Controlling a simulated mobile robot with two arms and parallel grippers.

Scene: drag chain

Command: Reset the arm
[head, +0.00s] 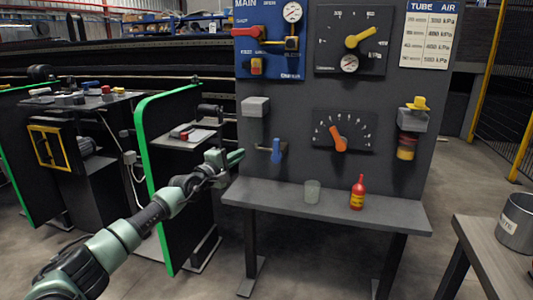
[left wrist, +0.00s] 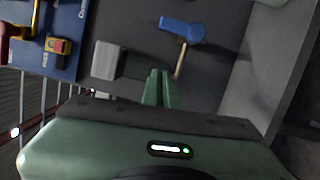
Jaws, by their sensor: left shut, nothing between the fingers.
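My left arm reaches in from the lower left in the head view. Its green gripper (head: 234,157) is in front of the dark panel's left edge, left of the blue lever (head: 277,150). In the left wrist view the two green fingers (left wrist: 157,88) are together with nothing between them. My right gripper is not in view.
A shelf (head: 330,212) below holds a glass (head: 312,191) and a red bottle (head: 357,193). A green-edged partition (head: 145,150) stands near my left arm.

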